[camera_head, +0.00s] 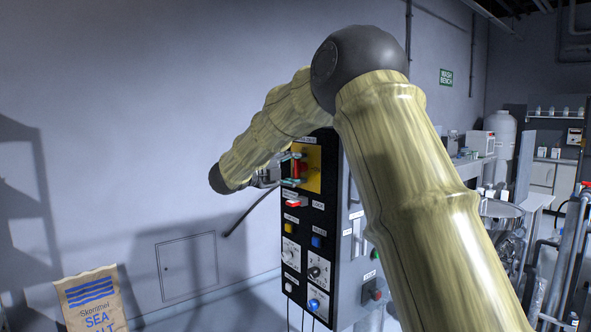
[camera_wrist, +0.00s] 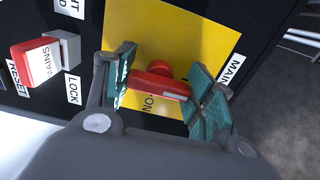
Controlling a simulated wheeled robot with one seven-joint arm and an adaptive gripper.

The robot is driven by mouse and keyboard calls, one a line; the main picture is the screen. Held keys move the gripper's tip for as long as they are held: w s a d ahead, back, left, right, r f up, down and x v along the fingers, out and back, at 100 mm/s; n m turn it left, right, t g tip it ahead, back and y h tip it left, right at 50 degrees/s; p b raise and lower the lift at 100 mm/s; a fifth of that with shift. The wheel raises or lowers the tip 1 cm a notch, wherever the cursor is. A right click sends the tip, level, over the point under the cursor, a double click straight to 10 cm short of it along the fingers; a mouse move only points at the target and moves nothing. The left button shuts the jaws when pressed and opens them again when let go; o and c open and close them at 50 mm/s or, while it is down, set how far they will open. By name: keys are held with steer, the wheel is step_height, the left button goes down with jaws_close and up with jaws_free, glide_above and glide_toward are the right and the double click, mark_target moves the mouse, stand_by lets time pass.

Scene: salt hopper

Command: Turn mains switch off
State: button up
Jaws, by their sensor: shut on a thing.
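The mains switch is a red handle (camera_wrist: 158,84) on a yellow plate (camera_wrist: 190,42), with "ON" and a partly hidden "MAIN" label beside it in the wrist view. In the head view the red handle (camera_head: 296,168) sits near the top of the black control panel (camera_head: 331,215). My gripper (camera_wrist: 162,92) has its teal pads on either side of the handle and is shut on it. In the head view my gripper (camera_head: 292,170) is at the panel's upper part, partly hidden by my arm.
Lower on the panel are buttons and dials, including a blue button (camera_head: 316,241). A sea salt sack (camera_head: 92,300) stands at lower left. A bench with equipment is at right.

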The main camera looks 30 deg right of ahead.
steer(key=o, duration=1)
steer(key=a, duration=1.2)
steer(key=shift+s, duration=0.4)
steer(key=shift+f, duration=0.1)
